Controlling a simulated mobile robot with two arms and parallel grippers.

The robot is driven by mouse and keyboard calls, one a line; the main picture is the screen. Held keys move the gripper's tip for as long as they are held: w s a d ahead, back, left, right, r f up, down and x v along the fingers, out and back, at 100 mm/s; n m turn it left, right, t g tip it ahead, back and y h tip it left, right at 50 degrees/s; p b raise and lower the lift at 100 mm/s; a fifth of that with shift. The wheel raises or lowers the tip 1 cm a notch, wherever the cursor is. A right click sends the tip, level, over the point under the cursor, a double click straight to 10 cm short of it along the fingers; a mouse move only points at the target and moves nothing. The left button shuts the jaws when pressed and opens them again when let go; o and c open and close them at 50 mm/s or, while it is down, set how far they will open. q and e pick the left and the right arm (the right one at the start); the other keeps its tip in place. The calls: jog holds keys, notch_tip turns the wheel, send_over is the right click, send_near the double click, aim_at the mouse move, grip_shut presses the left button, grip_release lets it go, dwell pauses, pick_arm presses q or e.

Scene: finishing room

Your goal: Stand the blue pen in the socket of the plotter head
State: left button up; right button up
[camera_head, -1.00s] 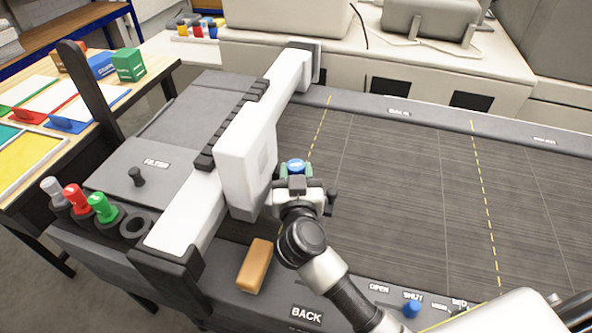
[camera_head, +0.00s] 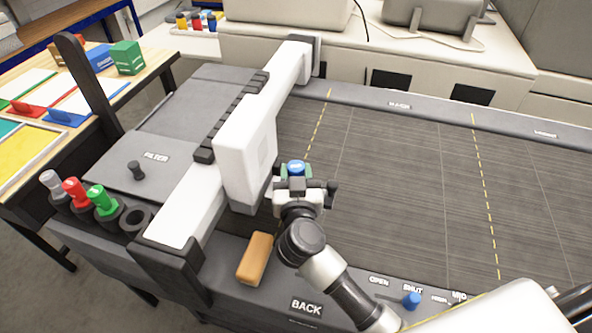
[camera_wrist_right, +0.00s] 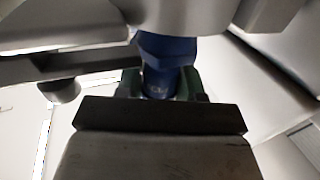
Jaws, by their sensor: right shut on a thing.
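The blue pen (camera_head: 296,167) shows as a blue cap just right of the plotter head (camera_head: 243,165), a white block on the gantry beam. My right gripper (camera_head: 297,183) is shut on the pen, its green pads on either side of it. In the right wrist view the pen (camera_wrist_right: 160,75) stands between the gripper's (camera_wrist_right: 160,84) green pads, close to grey parts at the top of the picture. The socket is hidden in the head view, and I cannot tell whether the pen is in it. My left gripper is not in view.
A rack at the left holds a grey, a red (camera_head: 75,190) and a green pen (camera_head: 102,200), with an empty holder (camera_head: 136,220) beside them. The dark bed (camera_head: 410,190) is clear.

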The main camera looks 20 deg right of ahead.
jog(key=shift+f, duration=0.65)
jog(key=o, duration=1)
jog(key=b+v, duration=0.1)
jog(key=v, duration=0.9)
jog(key=shift+s+a, duration=0.15)
jog(key=shift+s, duration=0.2)
